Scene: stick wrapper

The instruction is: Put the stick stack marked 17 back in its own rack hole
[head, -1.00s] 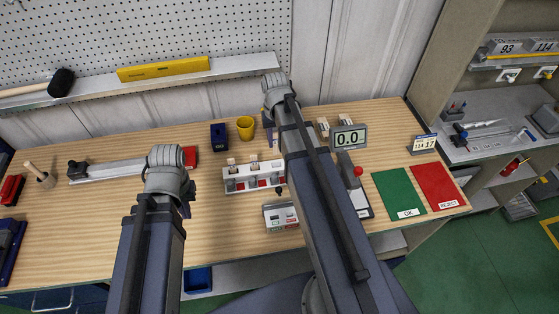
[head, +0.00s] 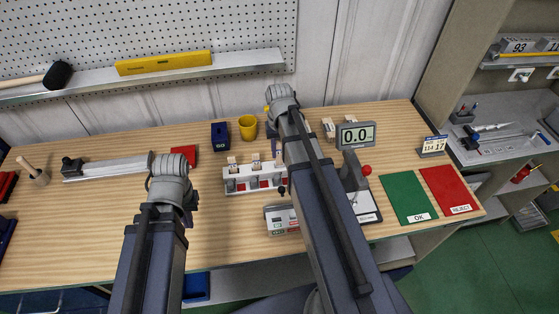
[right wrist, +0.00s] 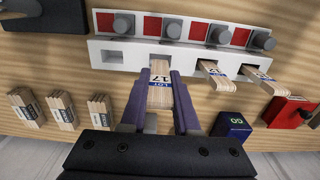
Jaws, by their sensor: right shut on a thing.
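The stick stack marked 17 (right wrist: 160,88) is pale wood with a blue LOT band, gripped between the purple fingers of my right gripper (right wrist: 158,95). Its far end is at the second hole from the left of the white rack (right wrist: 112,45) in the right wrist view; I cannot tell how far in it is. The leftmost hole there is empty. Two other stacks (right wrist: 214,70) (right wrist: 256,74) stick out of the holes to the right. In the head view the rack (head: 232,187) is partly behind my right arm. My left gripper (head: 188,203) hangs over the table, its jaws unclear.
Several loose stacks (right wrist: 62,110) stand beside the rack. A dark blue box (head: 220,136), yellow cup (head: 248,127) and red block (head: 184,154) are behind it. A scale display (head: 357,135) and green and red mats (head: 408,197) (head: 449,190) lie to the right.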

